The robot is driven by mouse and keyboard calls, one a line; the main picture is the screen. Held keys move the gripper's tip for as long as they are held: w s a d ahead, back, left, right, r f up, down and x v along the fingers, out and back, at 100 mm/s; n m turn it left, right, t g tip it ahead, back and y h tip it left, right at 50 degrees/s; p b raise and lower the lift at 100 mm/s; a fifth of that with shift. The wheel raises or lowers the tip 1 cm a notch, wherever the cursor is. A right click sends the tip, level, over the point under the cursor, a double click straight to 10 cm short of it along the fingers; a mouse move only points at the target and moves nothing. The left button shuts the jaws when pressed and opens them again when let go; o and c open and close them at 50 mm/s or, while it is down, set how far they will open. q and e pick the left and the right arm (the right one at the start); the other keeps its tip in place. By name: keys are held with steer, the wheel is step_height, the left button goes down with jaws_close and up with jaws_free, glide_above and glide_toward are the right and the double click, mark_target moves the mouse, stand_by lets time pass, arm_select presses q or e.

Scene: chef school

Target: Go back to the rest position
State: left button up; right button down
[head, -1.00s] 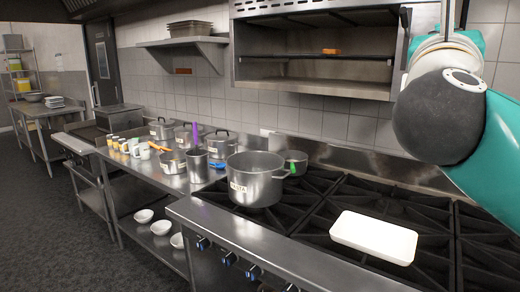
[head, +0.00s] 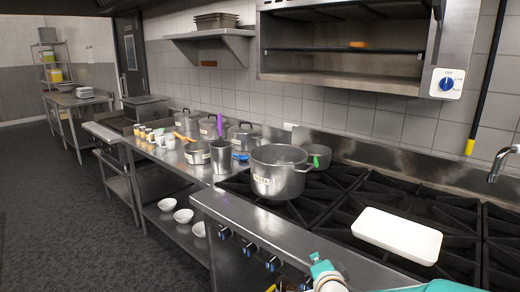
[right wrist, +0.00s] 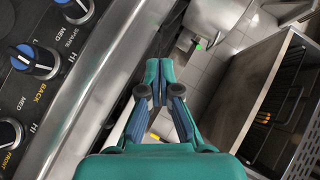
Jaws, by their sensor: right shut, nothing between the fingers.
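My right gripper (head: 320,268) shows as a small teal part at the bottom edge of the head view, in front of the stove. In the right wrist view its two teal and blue fingers (right wrist: 160,80) are together with nothing between them. They are near the stove's front panel (right wrist: 45,75) with its blue and black knobs. My left gripper is not in view.
A large labelled pot (head: 279,174) stands on the stove's left grates, and a white tray (head: 397,235) lies on the right grates. Several smaller pots stand on the steel counter (head: 205,172). An open oven (head: 350,72) hangs above. Floor is clear at left.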

steer(key=s+f+n+g+y, duration=0.1)
steer(key=s+f+n+g, duration=0.2)
steer(key=s+f, duration=0.65)
steer(key=s+f+n+g+y, duration=0.1)
steer(key=s+f+n+g, duration=0.3)
steer(key=f, duration=1)
steer(key=s+a+f+n+g+y, duration=0.1)
steer(key=s+f+n+g, duration=0.1)
steer(key=s, duration=0.8)
steer(key=s+a+f+n+g+y, duration=0.1)
steer(key=s+f+g, duration=0.3)
steer(key=s+f, duration=0.3)
steer(key=s, duration=0.4)
steer(key=shift+s+a+n, duration=0.3)
steer(key=shift+n, duration=0.1)
steer(key=shift+w+f, duration=0.1)
